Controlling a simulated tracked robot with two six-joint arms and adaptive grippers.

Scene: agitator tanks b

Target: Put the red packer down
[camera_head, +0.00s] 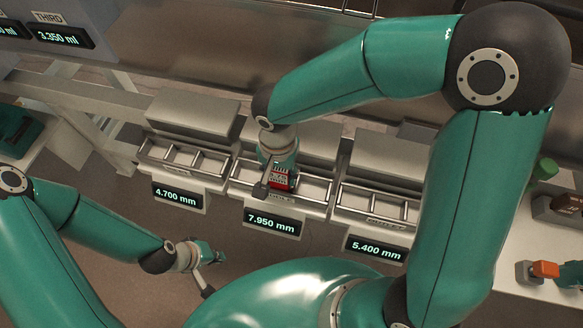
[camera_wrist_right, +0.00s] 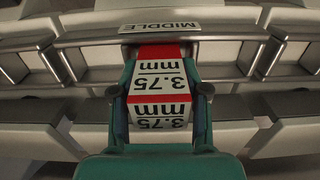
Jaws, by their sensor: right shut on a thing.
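The red packer (camera_wrist_right: 160,80) has white faces printed "3.75 mm" and red edges. My right gripper (camera_wrist_right: 160,95) is shut on it, with a finger on each side. In the head view the packer (camera_head: 281,179) shows red at the end of my right arm, over the middle station (camera_head: 307,207), whose display reads 7.950 mm. The wrist view shows it near the plate marked MIDDLE (camera_wrist_right: 158,28). I cannot tell whether it touches the station. My left gripper (camera_head: 208,262) is low at the left, away from the stations; its finger opening is unclear.
A station reading 4.700 mm (camera_head: 177,196) stands left of the middle one, and another reading 5.400 mm (camera_head: 375,249) stands right. Metal rails divide their trays. A bench at the right holds an orange-topped block (camera_head: 545,269). A display marked THIRD (camera_head: 58,34) is at upper left.

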